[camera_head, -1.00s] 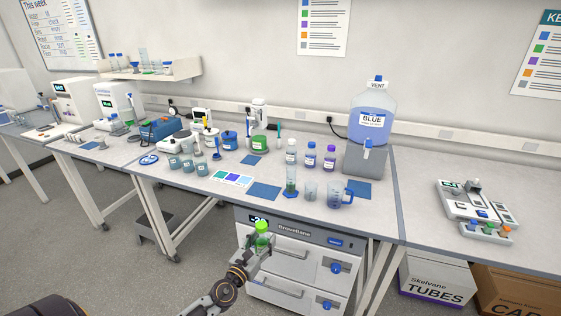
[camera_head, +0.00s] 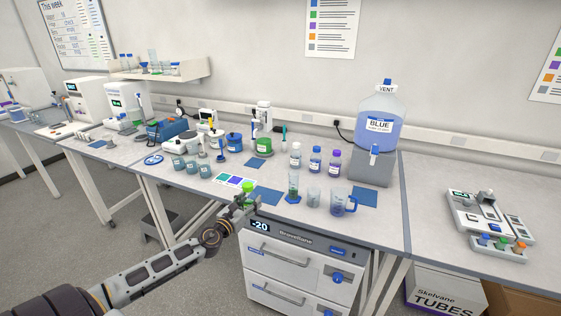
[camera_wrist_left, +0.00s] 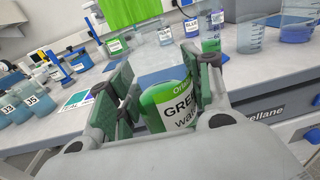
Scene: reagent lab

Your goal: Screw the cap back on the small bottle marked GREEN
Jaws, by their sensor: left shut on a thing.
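My left gripper (camera_head: 246,203) is shut on a small bottle (camera_wrist_left: 172,108), at the front edge of the bench. Its white label reads GREEN, and green shows around the label. In the wrist view the bottle stands between the two green finger pads. A bright green ribbed block (camera_wrist_left: 130,10) shows above it, cut off by the frame, and looks like its cap. In the head view a green top (camera_head: 248,187) shows above the fingers. I cannot tell whether the cap is seated tight. My right gripper is not in view.
Blue mats (camera_head: 265,195) lie on the bench ahead. A green-filled cylinder (camera_head: 293,188), a beaker (camera_head: 314,197) and a blue jug (camera_head: 343,203) stand to the right. Bottles with blue (camera_head: 315,159) and purple (camera_head: 334,160) caps stand behind. A drawer unit (camera_head: 295,268) is below.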

